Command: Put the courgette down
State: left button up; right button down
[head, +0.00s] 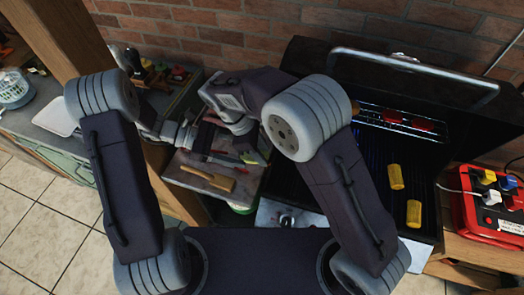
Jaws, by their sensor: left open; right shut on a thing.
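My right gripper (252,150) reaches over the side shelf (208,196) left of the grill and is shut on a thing. A small dark green patch at its jaws fits the courgette (249,158); most of it is hidden by the gripper and arm. I cannot tell whether it touches the shelf. My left gripper (190,138) is open over the far left part of the same shelf, left of the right gripper.
A wooden brush-like tool (210,178) lies on the shelf. The open grill (375,155) holds two yellow pieces (396,177) and red pieces (423,125) at the back. A red power block (490,205) stands at right. Bottles (133,60) stand at back left.

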pick_arm(q)
jog(key=v, duration=0.5)
pick_arm(e)
jog(key=shift+d, duration=0.35)
jog(key=shift+w+a, duration=0.15)
jog(key=shift+a, duration=0.6)
jog(key=shift+d, duration=0.45)
jog(key=shift+s+d+r, duration=0.1)
jog(key=shift+s+d, duration=0.1)
jog(key=shift+s, duration=0.1)
jog(key=shift+a, duration=0.2)
jog(key=shift+w+a, duration=0.1)
jog(key=shift+a, duration=0.1)
jog(key=shift+w, duration=0.1)
pick_arm(q)
jog(key=s+a+f+m+t+y, duration=0.1)
jog(key=s+a+f+m+y, duration=0.1)
jog(key=m+y, duration=0.4)
jog(key=s+a+f+m+t+y, duration=0.1)
jog(key=s+a+m+y, duration=0.3)
jog(key=s+m+y, duration=0.3)
jog(key=m, duration=0.4)
jog(key=shift+s+f, duration=0.3)
jog(key=shift+f, duration=0.1)
